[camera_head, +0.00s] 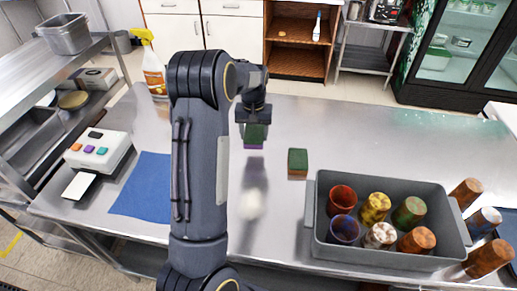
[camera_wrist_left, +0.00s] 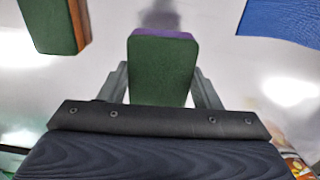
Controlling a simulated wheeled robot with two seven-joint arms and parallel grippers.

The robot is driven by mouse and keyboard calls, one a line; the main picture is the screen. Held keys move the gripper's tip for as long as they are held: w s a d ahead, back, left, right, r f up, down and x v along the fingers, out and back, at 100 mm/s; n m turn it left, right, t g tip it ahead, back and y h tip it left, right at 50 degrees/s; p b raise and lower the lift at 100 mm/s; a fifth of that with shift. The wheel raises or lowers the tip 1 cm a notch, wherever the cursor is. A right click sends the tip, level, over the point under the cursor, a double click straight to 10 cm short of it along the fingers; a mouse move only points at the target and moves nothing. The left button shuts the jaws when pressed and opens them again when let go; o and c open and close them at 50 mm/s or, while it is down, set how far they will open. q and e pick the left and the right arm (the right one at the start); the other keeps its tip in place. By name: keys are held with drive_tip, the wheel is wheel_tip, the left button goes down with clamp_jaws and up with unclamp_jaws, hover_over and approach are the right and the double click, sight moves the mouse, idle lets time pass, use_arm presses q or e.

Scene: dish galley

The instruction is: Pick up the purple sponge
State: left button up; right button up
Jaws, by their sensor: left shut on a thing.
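The purple sponge (camera_head: 254,144) has a green scouring top and a purple body. My left gripper (camera_head: 254,122) is shut on it from above, with the sponge between its two fingers. The sponge appears held above the steel table, with a dark reflection apart from it below. In the left wrist view the sponge's green face (camera_wrist_left: 160,70) fills the space between the fingers, with a purple strip along its far edge. My right gripper is not in view.
A second sponge (camera_head: 297,163), green over orange-brown, lies to the right. A blue cloth (camera_head: 142,190), a white button box (camera_head: 98,150) and a spray bottle (camera_head: 152,70) are at left.

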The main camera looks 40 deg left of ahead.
use_arm(q)
drive_tip(key=w+a+r, duration=0.4)
drive_tip(key=a+r, duration=0.2)
drive_tip(key=a, duration=0.4)
drive_tip(key=shift+b, duration=0.3)
drive_tip(key=shift+r, duration=0.1)
drive_tip(key=o, duration=0.3)
drive_tip(key=shift+s, duration=0.1)
drive_tip(key=shift+c, duration=1.3)
